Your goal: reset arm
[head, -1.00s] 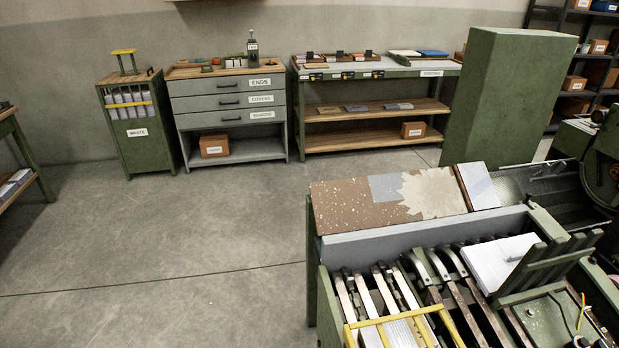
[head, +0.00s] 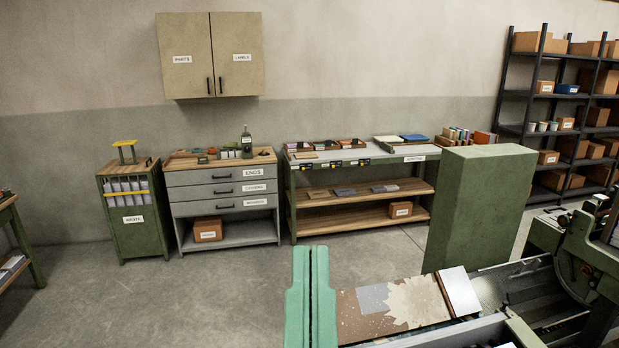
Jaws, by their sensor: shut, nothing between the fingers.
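My gripper (head: 310,256) shows at the bottom middle of the head view as two teal-green fingers side by side, pointing up. The fingers are together, with only a thin dark line between them and nothing held. The gripper stands just left of the speckled brown panel (head: 360,326) of the machine in front of me. I cannot tell whether it touches that panel. The rest of my arm is below the picture.
The machine (head: 575,270) fills the lower right, with a tall green cabinet (head: 480,205) behind it. A waste bin (head: 135,238), a drawer unit (head: 205,240) and a sorting table (head: 300,215) line the wall. Open floor (head: 150,300) lies at left.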

